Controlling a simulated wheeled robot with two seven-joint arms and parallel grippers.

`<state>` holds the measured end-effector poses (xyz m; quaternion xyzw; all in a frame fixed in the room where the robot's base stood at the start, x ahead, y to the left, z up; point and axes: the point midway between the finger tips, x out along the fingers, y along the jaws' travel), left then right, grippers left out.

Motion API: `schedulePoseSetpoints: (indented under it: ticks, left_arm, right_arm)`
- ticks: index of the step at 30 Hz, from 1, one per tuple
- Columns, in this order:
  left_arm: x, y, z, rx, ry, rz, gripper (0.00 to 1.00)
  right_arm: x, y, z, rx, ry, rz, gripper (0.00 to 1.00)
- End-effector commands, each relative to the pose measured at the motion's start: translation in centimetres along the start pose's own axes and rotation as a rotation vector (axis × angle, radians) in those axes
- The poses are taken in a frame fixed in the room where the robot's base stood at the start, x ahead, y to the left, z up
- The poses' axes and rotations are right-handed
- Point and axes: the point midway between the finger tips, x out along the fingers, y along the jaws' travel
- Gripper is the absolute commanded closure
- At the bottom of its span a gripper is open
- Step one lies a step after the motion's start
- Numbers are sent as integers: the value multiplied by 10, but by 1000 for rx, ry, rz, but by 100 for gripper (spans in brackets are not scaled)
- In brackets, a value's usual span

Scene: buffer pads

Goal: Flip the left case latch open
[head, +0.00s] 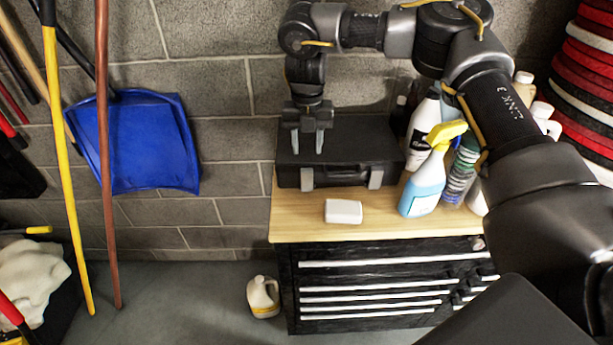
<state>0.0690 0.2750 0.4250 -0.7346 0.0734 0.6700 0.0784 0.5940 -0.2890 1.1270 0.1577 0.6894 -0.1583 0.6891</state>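A black case (368,150) lies closed on the wooden top of a cabinet against the wall. Its left latch (307,179) and right latch (376,178) are grey tabs on the front face, with a handle (341,172) between them. My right gripper (308,143) points down over the left part of the case lid, above and behind the left latch. Its two fingers are spread apart with nothing between them. Whether the fingertips touch the lid I cannot tell. My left gripper is not in view.
A white block (343,211) lies in front of the case on the wooden top (295,228). A blue spray bottle (426,183) and several other bottles crowd the case's right side. The wooden top left of the block is clear.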

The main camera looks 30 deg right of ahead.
Motion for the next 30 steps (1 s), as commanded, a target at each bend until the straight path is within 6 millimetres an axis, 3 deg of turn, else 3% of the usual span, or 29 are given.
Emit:
schedulePoseSetpoints:
  ticks: [7, 21, 30]
  left_arm:
    - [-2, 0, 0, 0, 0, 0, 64]
    - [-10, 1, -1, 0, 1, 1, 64]
    - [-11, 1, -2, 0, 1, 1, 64]
  right_arm:
    - [15, 0, 0, 0, 4, -1, 60]
    - [94, 0, -1, 0, 3, 1, 60]
    - [109, 0, 0, 1, -1, 1, 60]
